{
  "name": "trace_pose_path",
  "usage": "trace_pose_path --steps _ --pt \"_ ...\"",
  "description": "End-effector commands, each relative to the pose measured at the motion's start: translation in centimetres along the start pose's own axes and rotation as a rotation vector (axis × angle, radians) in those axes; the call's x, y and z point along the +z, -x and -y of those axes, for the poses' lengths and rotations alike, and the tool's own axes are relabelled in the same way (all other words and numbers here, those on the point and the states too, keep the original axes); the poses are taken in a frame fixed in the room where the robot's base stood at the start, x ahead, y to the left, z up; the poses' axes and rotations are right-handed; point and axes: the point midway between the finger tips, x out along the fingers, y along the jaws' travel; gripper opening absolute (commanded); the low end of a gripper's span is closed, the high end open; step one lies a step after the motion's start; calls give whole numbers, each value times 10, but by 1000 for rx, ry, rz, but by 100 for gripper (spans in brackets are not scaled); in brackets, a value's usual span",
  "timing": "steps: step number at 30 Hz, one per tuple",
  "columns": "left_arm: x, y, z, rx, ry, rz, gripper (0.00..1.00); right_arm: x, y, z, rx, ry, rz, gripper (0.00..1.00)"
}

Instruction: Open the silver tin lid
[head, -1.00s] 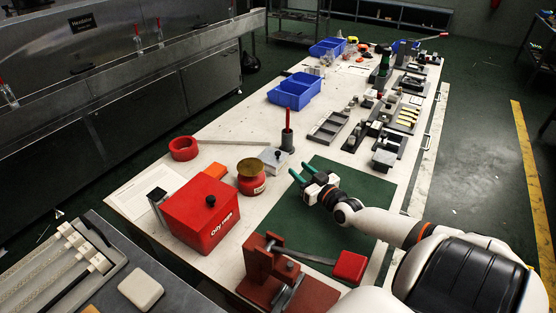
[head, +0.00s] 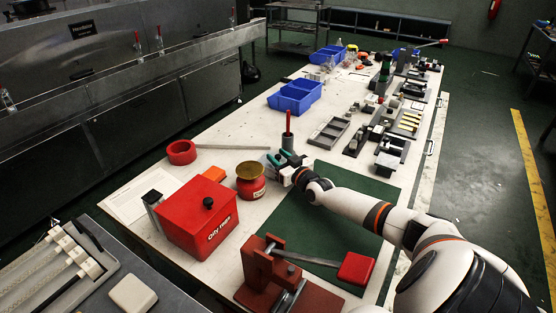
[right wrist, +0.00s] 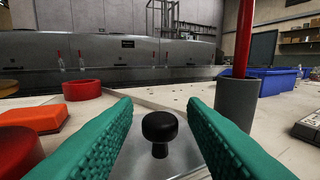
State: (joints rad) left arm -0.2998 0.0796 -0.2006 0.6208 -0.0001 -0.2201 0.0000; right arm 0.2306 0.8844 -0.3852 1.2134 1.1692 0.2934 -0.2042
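The silver tin's lid (right wrist: 185,160) is a flat grey plate with a black mushroom-shaped knob (right wrist: 158,128), low in the middle of the right wrist view. In the head view, the silver tin (head: 266,160) is mostly hidden behind my right gripper (head: 277,157). My right gripper has green ridged fingers and is open; in the right wrist view its fingertips (right wrist: 160,105) stand apart on either side of the knob, with a gap on both sides. The lid appears to sit flat on the tin. My left gripper is not in view.
A grey cup with a red rod (head: 287,141) stands close behind the gripper. A red jar with a brass-coloured lid (head: 250,188) and a red oily rags box (head: 195,222) stand left. A red-handled press (head: 265,270) is nearer. Blue bins (head: 294,95) are farther back.

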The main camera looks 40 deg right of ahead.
Motion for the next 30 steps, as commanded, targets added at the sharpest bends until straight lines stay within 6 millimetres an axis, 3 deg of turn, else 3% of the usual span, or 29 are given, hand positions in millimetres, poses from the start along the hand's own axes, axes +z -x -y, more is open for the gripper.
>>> trace_pose_path --steps 12,19,30 --pt "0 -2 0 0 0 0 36 0 -6 0 0 0 -1 38" --pt "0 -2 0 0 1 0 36 0 -6 0 0 0 -1 1" --pt "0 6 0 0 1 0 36 4 -6 0 0 6 -17 0"
